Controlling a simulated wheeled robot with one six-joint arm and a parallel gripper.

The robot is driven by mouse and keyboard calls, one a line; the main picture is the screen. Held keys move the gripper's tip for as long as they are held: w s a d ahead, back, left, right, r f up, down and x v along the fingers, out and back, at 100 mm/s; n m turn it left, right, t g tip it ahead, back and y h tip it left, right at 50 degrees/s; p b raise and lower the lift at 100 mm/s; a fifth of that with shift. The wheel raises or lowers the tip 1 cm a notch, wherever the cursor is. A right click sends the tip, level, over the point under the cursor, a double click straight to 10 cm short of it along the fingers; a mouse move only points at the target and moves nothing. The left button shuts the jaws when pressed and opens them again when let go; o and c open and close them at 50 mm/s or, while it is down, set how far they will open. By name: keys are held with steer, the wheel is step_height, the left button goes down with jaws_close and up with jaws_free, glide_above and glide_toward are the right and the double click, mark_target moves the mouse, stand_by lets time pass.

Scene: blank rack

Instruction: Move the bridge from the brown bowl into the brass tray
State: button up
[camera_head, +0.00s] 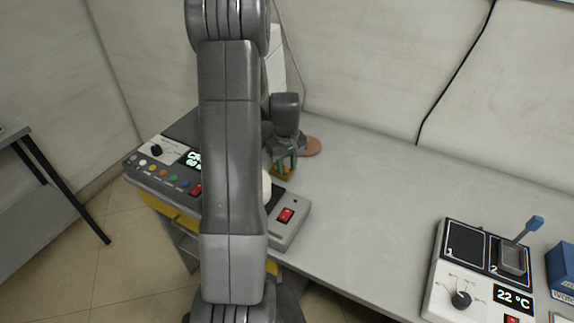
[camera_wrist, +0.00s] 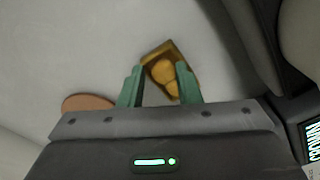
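The brass tray (camera_wrist: 149,58) is a small square tray on the grey bench, just past my fingertips in the wrist view. A rounded golden piece, seemingly the bridge (camera_wrist: 163,73), lies in it; its full shape is partly hidden by a finger. The brown bowl (camera_wrist: 82,102) shows as a brown rounded shape at the left, partly hidden by my gripper body; its inside is not clear. My gripper (camera_wrist: 158,69) has its green fingers apart, above and beside the tray, with nothing clearly held. In the head view the bowl (camera_head: 312,146) is right of my gripper (camera_head: 286,156).
A control panel with coloured buttons (camera_head: 168,177) and a red switch (camera_head: 286,215) stands left and in front of the tray, partly behind my arm. A two-plate heater (camera_head: 462,245) showing 22 °C and a blue box (camera_head: 562,270) are at the right. The bench middle is clear.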

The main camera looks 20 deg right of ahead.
mark_target(285, 169)
steer(key=shift+s+a+f, duration=0.2)
steer(key=shift+s+f, duration=0.05)
steer(key=shift+f, duration=0.25)
steer(key=shift+s+a+f, duration=0.2)
steer(key=shift+f, duration=0.25)
steer(key=shift+w+r+p, duration=0.25)
steer(key=shift+r+p, duration=0.4)
steer(key=shift+r, duration=0.15)
step_height(285, 169, up, 12)
steer(key=shift+w+d+b, duration=0.15)
steer(key=shift+w+b, duration=0.05)
steer(key=shift+b, duration=0.1)
